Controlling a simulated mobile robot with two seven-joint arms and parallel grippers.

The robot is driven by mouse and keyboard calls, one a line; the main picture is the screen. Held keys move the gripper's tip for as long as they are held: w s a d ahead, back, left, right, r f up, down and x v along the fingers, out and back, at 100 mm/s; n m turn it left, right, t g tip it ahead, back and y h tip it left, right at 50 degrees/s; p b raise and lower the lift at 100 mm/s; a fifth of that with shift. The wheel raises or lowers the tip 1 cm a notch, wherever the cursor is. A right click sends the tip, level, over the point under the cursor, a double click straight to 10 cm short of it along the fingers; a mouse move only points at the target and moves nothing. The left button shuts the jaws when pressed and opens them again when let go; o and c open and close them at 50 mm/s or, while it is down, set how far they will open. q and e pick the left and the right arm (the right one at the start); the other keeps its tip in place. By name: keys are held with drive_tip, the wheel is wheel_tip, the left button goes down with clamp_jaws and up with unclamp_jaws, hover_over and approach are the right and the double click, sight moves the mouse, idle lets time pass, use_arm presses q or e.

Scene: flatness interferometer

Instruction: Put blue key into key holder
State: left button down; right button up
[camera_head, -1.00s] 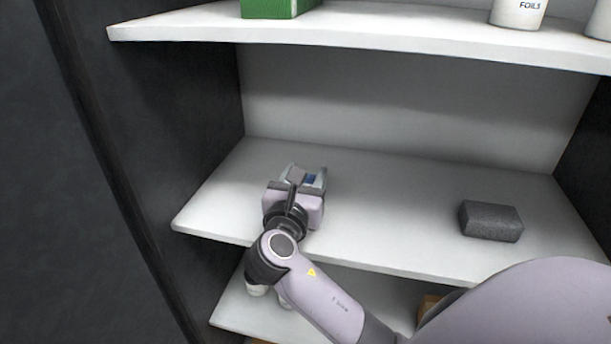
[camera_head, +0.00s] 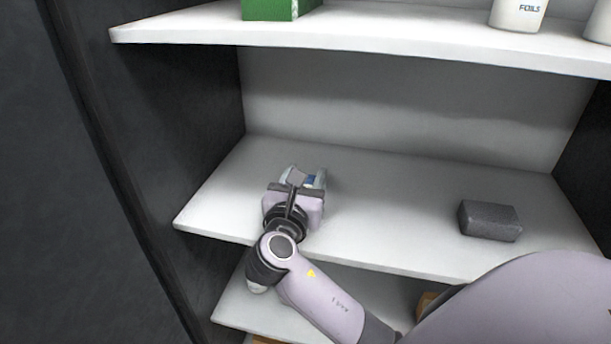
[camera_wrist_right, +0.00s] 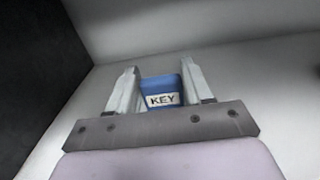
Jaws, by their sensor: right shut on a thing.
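The blue key (camera_wrist_right: 160,88), with a white label reading "KEY", is between the fingers of my right gripper (camera_wrist_right: 157,90) in the right wrist view. The gripper is shut on it. In the head view, my right gripper (camera_head: 304,178) is over the left part of the middle shelf, and only a small bit of the blue key (camera_head: 309,180) shows between its fingers. I cannot tell whether the key touches the shelf. I see no key holder in these frames. My left gripper is not in view.
A dark grey block (camera_head: 489,221) lies on the right of the middle shelf (camera_head: 400,205). The upper shelf (camera_head: 380,42) holds a green box (camera_head: 268,9) and white bottles (camera_head: 518,12). A dark side wall stands close to the left. The shelf between gripper and block is clear.

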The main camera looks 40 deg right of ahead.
drive_tip(key=shift+f+b, duration=0.5)
drive_tip(key=shift+f, duration=0.75)
idle(0.4)
drive_tip(key=o, duration=1.2)
drive_tip(key=v, duration=0.7)
drive_tip(key=shift+a, duration=0.1)
